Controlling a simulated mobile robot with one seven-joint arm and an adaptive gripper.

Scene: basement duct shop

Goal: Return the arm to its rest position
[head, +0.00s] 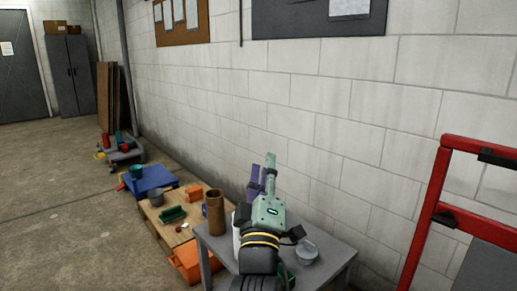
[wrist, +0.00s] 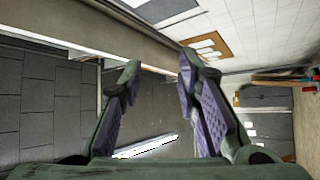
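My gripper (head: 263,164) points upward above the grey table (head: 334,262) in the head view, close in front of the block wall. In the wrist view my gripper (wrist: 160,67) has its two purple-padded fingers spread apart. Nothing is between them, and only the room shows beyond. My arm hides part of the table top and a white object (head: 236,238) behind it.
A brown cylinder (head: 214,212) and a grey bowl (head: 306,251) stand on the table beside my arm. A wooden pallet (head: 155,217), orange crate (head: 184,262) and blue platform (head: 149,180) lie left. A red frame (head: 430,210) stands right. Open floor (head: 50,210) is far left.

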